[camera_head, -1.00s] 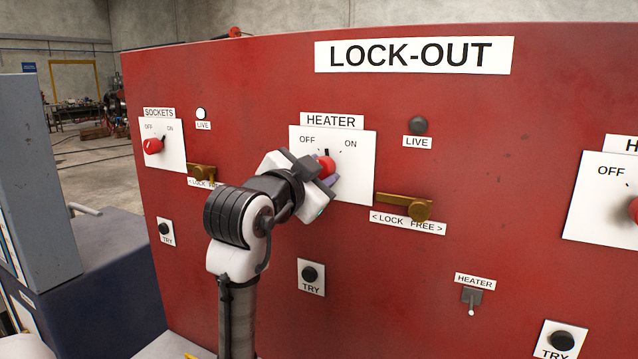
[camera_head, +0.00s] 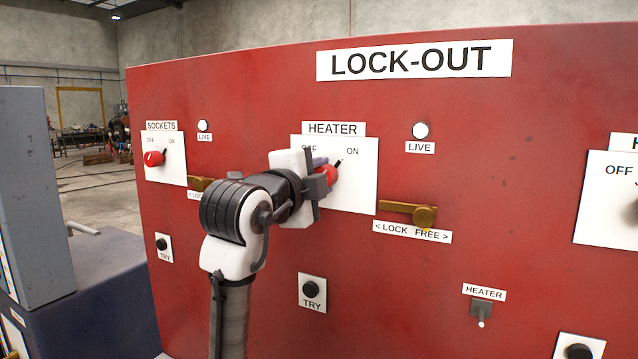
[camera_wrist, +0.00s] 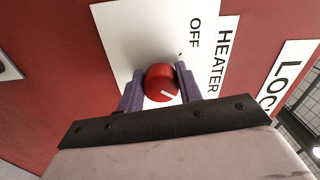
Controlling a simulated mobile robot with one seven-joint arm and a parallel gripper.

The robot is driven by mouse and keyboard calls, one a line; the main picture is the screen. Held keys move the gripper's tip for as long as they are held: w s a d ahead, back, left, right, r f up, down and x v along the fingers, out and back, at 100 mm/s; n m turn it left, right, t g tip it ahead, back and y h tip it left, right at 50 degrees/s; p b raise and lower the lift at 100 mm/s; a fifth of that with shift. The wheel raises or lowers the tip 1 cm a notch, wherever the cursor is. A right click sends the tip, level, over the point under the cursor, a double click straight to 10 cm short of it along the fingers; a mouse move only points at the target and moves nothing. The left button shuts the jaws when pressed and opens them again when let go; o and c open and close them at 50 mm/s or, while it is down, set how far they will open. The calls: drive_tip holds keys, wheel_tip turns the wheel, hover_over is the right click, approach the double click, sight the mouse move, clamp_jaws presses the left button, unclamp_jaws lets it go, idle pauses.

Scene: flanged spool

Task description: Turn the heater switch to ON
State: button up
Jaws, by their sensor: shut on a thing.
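The heater switch is a red round knob (camera_head: 332,175) on a white plate (camera_head: 358,190) under a HEATER label (camera_head: 333,129). Its black pointer tilts up and right, toward the ON mark. In the wrist view the red knob (camera_wrist: 162,83) sits between purple fingers, with a white line on its face. My gripper (camera_head: 322,172) is shut on the knob from the left in the head view; it also shows in the wrist view (camera_wrist: 160,86). The heater LIVE lamp (camera_head: 421,131) is lit white. My gripper partly hides the OFF mark.
A brass lock lever (camera_head: 408,210) lies right of and below the plate. A TRY button (camera_head: 311,289) and a small HEATER toggle (camera_head: 481,311) sit lower on the red panel (camera_head: 400,280). The SOCKETS knob (camera_head: 154,158) is at left.

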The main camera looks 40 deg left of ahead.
drive_tip(key=shift+m, duration=0.5)
drive_tip(key=o, duration=1)
drive_tip(key=b+v, duration=0.3)
drive_tip(key=v, duration=1)
drive_tip(key=shift+s, duration=0.4)
